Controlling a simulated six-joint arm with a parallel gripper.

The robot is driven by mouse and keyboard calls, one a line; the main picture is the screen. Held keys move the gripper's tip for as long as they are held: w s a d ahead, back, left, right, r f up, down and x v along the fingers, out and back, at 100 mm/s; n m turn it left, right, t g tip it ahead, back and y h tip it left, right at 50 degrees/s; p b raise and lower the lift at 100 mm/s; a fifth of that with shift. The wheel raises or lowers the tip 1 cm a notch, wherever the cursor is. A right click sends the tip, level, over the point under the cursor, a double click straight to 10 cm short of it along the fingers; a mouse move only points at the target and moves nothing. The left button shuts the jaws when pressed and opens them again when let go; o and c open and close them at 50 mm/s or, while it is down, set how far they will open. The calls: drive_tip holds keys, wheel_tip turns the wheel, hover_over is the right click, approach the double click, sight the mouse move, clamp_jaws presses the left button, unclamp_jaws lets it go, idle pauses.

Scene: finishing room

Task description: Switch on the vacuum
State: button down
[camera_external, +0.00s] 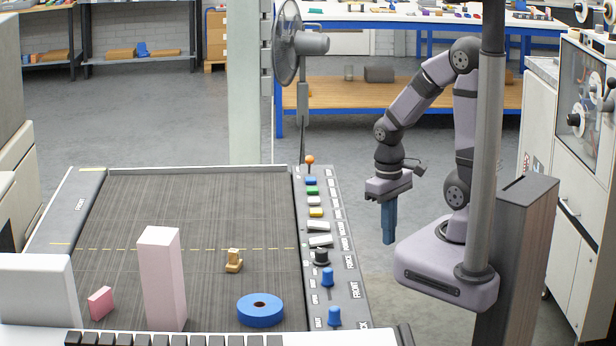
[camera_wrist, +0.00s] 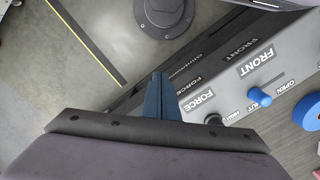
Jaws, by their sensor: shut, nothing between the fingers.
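A grey control panel (camera_external: 304,247) runs along the right side of the dark machine bed. It carries two pale rocker switches, an upper one (camera_external: 318,227) and a lower one (camera_external: 320,240). Their small labels are hard to read, and I cannot tell which switch is marked for the vacuum or how it is set. My gripper (camera_external: 388,240) is shut and empty, pointing down to the right of the panel and apart from it. In the wrist view my closed blue fingers (camera_wrist: 157,76) are beside the panel edge; the rockers do not show there.
Near the rockers are a black knob (camera_external: 321,257), labelled FORCE in the wrist view, and a blue lever (camera_external: 327,277). Coloured buttons (camera_external: 312,190) and an orange-topped lever (camera_external: 310,160) are farther back.

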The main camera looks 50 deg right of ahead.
drive_tip(key=shift+m+t, duration=0.8)
drive_tip(key=shift+m, duration=0.1)
drive_tip(key=w+r, duration=0.1)
drive_tip(key=w, duration=0.4)
drive_tip(key=w+d, duration=0.1)
drive_tip(key=w, duration=0.4)
drive_tip(key=w+d+r+b, duration=0.1)
drive_tip(key=w, duration=0.5)
drive_tip(key=shift+d+r, duration=0.15)
drive_tip(key=shift+r, duration=0.2)
drive_tip(key=w+r+m, duration=0.2)
drive_tip(key=r+m, duration=0.1)
drive_tip(key=r, duration=0.2)
drive_tip(key=w+a+r+m+y, duration=0.1)
drive_tip(key=w+r+m, duration=0.2)
drive_tip(key=r, duration=0.2)
drive_tip(key=shift+w+a+m, duration=0.25)
drive_tip(key=shift+w+m, duration=0.1)
drive_tip(key=shift+m, duration=0.05)
drive_tip(key=shift+f, duration=0.1)
drive_tip(key=p, duration=0.4)
approach(312, 223)
drive_tip(key=f, duration=0.6)
drive_tip(key=shift+w+a+f, duration=0.2)
drive_tip(key=shift+w, duration=0.1)
